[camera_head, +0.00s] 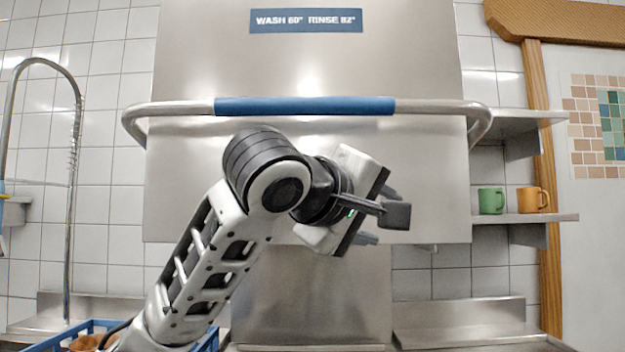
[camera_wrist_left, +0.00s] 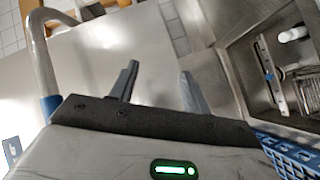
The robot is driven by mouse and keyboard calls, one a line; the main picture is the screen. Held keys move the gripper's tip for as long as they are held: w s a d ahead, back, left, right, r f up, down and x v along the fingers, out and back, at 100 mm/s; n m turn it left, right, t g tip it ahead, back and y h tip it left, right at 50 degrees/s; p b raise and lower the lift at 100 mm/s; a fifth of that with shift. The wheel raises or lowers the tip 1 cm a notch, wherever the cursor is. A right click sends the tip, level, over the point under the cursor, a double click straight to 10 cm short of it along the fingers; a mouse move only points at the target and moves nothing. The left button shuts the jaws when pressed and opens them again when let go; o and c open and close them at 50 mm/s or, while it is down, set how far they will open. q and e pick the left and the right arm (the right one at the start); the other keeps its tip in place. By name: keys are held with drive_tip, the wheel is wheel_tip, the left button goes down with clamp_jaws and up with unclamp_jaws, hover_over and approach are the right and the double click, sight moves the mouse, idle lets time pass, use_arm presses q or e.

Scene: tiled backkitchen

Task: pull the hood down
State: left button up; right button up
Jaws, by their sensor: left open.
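The hood (camera_head: 200,190) is a large stainless steel box at the centre of the head view. Its lower edge hangs well above the counter. A steel bar handle with a blue grip (camera_head: 305,105) runs across its front; the grip also shows at the left of the left wrist view (camera_wrist_left: 50,105). My left gripper (camera_head: 380,214) is in front of the hood, below the handle in the picture and apart from it. Its fingers (camera_wrist_left: 158,80) are spread with nothing between them. My right gripper is not in view.
A blue rack (camera_head: 60,340) stands at lower left, partly behind my arm. A tall spray hose (camera_head: 75,130) rises at left. A green mug (camera_head: 491,200) and an orange mug (camera_head: 533,199) stand on the right shelf (camera_head: 560,217).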

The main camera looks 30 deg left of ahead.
use_arm(q)
drive_tip(key=s+a+r+n+t+y, duration=0.15)
drive_tip(key=s+a+r+n, duration=0.25)
drive_tip(key=s+r, duration=0.5)
drive_tip(key=n+y, duration=0.4)
drive_tip(key=n, duration=0.1)
approach(300, 102)
drive_tip(key=shift+t+h, duration=0.25)
drive_tip(key=shift+t, duration=0.1)
drive_tip(key=w+p, duration=0.2)
drive_tip(key=w, duration=0.1)
drive_tip(key=w+a+p, duration=0.1)
drive_tip(key=w+p, duration=0.1)
drive_tip(key=w, duration=0.2)
drive_tip(key=w+a+p, duration=0.1)
drive_tip(key=w+p, duration=0.1)
drive_tip(key=w, duration=0.1)
drive_tip(key=shift+w+f, duration=0.25)
drive_tip(key=shift+f, duration=0.1)
drive_tip(key=shift+w, duration=0.45)
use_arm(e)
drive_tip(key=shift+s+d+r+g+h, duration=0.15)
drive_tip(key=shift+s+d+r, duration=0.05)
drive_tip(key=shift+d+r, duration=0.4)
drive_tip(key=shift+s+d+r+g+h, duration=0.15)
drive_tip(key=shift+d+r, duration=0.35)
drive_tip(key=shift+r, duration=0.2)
